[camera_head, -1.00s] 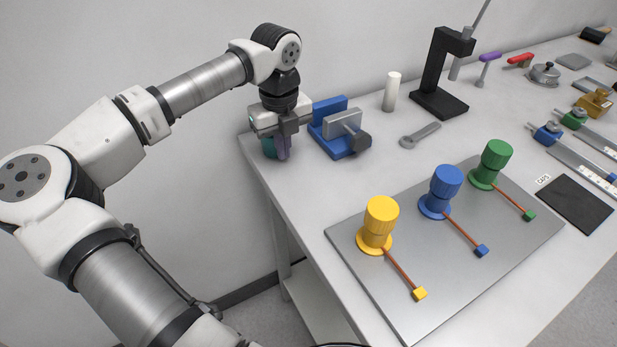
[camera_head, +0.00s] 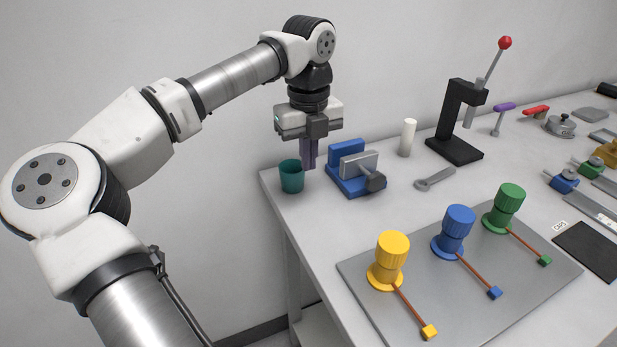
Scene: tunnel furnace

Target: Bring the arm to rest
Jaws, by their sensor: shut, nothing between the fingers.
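My gripper (camera_head: 309,166) points down over the far left corner of the table, at the end of my bent arm. Its fingers are together with nothing between them. The fingertips are close beside a teal cup (camera_head: 291,178), on its right; I cannot tell whether they touch it. The cup stands upright on the table. A blue and grey vise (camera_head: 350,165) stands just right of the gripper.
The white table (camera_head: 310,205) carries a grey plate (camera_head: 377,309) with yellow (camera_head: 392,250), blue (camera_head: 458,222) and green (camera_head: 508,200) capped fittings. A white cylinder (camera_head: 408,138), a wrench (camera_head: 435,179) and a black lever press (camera_head: 455,148) stand or lie behind. The wall is close behind.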

